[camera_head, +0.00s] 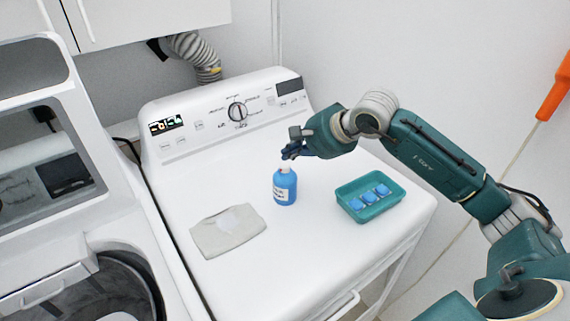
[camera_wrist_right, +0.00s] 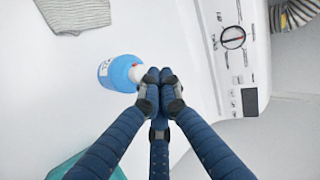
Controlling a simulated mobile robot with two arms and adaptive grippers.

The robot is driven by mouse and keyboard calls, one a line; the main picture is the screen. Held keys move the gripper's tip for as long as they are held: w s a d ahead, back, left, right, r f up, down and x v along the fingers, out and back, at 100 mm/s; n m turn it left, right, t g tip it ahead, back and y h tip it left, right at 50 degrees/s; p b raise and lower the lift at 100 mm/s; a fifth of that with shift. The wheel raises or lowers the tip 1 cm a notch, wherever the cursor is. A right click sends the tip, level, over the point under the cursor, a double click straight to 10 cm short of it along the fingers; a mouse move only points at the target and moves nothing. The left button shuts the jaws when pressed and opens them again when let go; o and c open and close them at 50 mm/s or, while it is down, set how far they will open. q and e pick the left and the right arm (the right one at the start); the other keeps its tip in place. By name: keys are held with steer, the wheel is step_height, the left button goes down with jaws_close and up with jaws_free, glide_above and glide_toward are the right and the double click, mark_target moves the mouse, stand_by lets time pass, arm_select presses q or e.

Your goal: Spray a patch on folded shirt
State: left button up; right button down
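A blue spray bottle (camera_head: 285,188) with a white top and a pale label stands upright on the white machine top. It also shows in the right wrist view (camera_wrist_right: 117,73). The folded light grey shirt (camera_head: 228,238) lies flat to its left, with a paler patch on it; its striped part shows in the wrist view (camera_wrist_right: 75,14). My right gripper (camera_head: 290,152) is just above the bottle's top. In the wrist view its fingertips (camera_wrist_right: 160,77) are together beside the white top, with nothing visible between them. Whether they touch the top is unclear. My left gripper is out of view.
A teal tray (camera_head: 398,197) with several blue blocks stands right of the bottle. The control panel (camera_head: 225,115) rises at the back. An open washer (camera_head: 60,250) is at the left. The machine top in front of the bottle is clear.

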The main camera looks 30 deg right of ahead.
mark_target(291, 171)
step_height(291, 171, up, 6)
steer(key=p, duration=0.2)
steer(key=shift+p, duration=0.4)
steer(key=shift+f, duration=0.1)
stand_by(0.7)
